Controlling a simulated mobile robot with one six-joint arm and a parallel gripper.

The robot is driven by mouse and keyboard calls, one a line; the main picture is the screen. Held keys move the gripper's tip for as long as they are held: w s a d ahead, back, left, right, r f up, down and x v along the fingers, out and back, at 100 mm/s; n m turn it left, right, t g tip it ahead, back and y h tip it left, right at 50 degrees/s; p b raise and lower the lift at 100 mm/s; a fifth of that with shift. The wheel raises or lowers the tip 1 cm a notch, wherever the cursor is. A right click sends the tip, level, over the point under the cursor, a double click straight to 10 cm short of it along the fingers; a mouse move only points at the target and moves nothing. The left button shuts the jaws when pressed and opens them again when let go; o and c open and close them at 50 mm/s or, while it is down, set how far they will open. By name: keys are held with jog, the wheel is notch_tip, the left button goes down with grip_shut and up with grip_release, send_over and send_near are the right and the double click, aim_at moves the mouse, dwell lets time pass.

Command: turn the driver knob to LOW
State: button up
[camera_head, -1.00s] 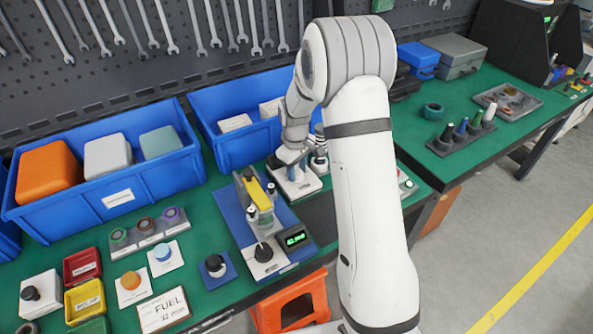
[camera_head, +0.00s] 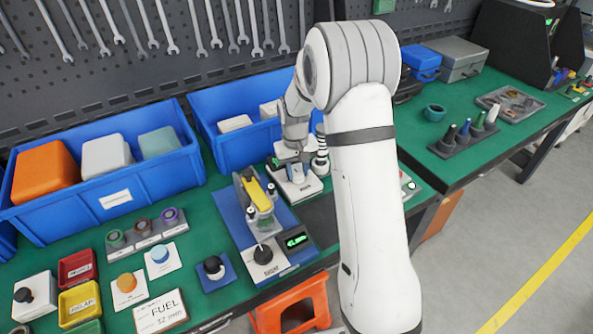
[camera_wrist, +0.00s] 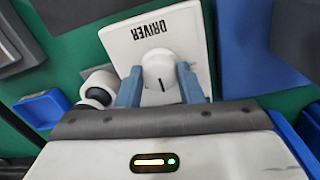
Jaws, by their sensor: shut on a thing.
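The driver knob (camera_wrist: 158,66) is a white round knob with a dark pointer line, on a white plate (camera_wrist: 200,62) marked DRIVER. The word reads upside down in the wrist view. The pointer line faces the bottom of that view, toward my gripper. My gripper (camera_wrist: 159,82) has its two blue fingers on either side of the knob, shut on it. In the head view my gripper (camera_head: 292,163) is at the white driver unit (camera_head: 307,190), in front of the blue bin; my arm hides part of that area and the knob. I cannot read any LOW mark.
In the wrist view a white cylinder (camera_wrist: 98,82) stands close beside the left finger. In the head view a fixture with a yellow part (camera_head: 255,190) and a small green display (camera_head: 296,240) are left of my arm. A blue bin (camera_head: 232,152) stands behind.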

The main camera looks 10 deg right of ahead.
aim_at(296, 173)
jog(key=o, duration=1)
jog(key=shift+c, duration=0.2)
jog(key=r, duration=0.7)
jog(key=shift+a+r, duration=0.2)
jog(key=shift+r, duration=0.2)
